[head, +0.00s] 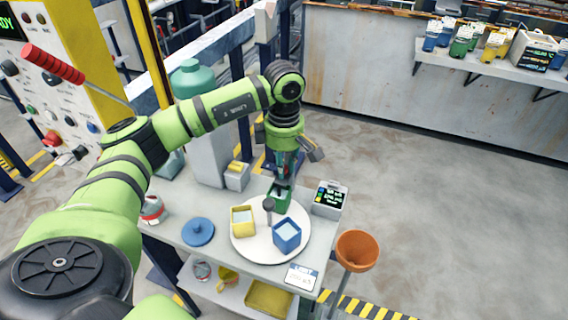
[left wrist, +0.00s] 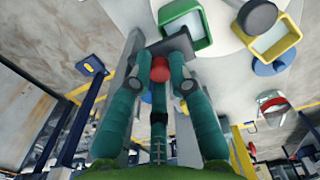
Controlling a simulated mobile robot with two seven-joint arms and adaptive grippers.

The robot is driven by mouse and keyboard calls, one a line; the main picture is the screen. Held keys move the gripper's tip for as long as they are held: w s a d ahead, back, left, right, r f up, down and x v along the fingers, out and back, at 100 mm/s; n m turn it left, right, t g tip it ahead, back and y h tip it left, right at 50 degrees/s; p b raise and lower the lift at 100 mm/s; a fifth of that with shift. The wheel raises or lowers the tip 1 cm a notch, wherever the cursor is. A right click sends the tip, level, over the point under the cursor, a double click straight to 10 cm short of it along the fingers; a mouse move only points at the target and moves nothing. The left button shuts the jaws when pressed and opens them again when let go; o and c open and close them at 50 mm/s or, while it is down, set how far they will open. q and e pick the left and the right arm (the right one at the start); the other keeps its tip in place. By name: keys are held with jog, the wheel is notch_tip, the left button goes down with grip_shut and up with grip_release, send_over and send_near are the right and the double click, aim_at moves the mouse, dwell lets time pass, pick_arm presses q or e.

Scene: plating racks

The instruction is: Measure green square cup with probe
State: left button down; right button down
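The green square cup (head: 281,203) stands at the back of a round white turntable (head: 261,251) and holds pale contents. It also shows at the top of the left wrist view (left wrist: 204,40). My left gripper (head: 280,180) points down right above this cup. In the left wrist view its teal fingers close around a red, rounded piece (left wrist: 160,69) with a dark grey part beyond it, which looks like the probe. The probe's tip is hidden, so I cannot tell if it touches the cup's contents. My right gripper is not in view.
A yellow cup (head: 242,221) and a blue cup (head: 287,236) share the turntable around a dark knob (head: 268,204). A meter with a lit display (head: 330,197) stands to the right, a blue lid (head: 198,231) to the left. An orange funnel (head: 357,250) stands off the table's right side.

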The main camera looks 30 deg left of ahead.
pick_arm(q)
jog(key=shift+r, duration=0.15)
notch_tip(320, 180, up, 6)
jog(key=shift+w+f+p, duration=0.1)
jog(key=shift+f+p, duration=0.05)
jog(key=shift+p, duration=0.75)
jog(key=c, duration=1.1)
grip_release()
jog(key=shift+c, duration=0.2)
notch_tip(320, 180, up, 12)
